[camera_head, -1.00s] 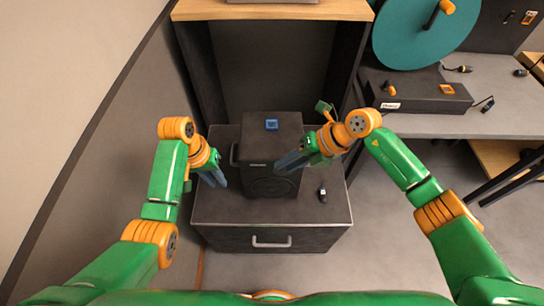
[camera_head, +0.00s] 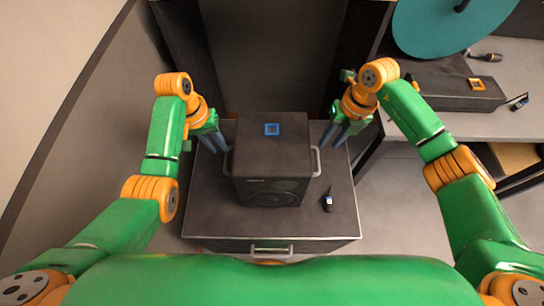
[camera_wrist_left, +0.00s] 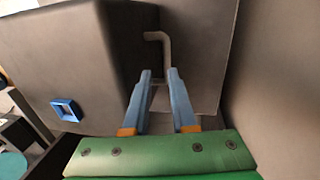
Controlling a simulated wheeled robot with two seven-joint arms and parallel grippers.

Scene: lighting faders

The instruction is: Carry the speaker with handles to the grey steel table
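The speaker (camera_head: 272,150) is a black box with a blue square on top and a grey handle on each side. It stands upright on a dark drawer cabinet. My left gripper (camera_head: 212,143) is open beside the speaker's left handle (camera_head: 228,160). In the left wrist view, the open fingers (camera_wrist_left: 160,98) point toward that handle (camera_wrist_left: 160,42), apart from it. My right gripper (camera_head: 340,134) is open and empty, just beyond the right handle (camera_head: 316,160). A grey-topped table (camera_head: 428,126) stands at the right.
The drawer cabinet (camera_head: 210,215) has a small black device (camera_head: 328,202) right of the speaker. The table holds a dark box (camera_head: 440,88), a teal disc (camera_head: 440,25) and small items. A wall rises at the left, and a dark upright panel (camera_head: 270,60) stands behind the speaker.

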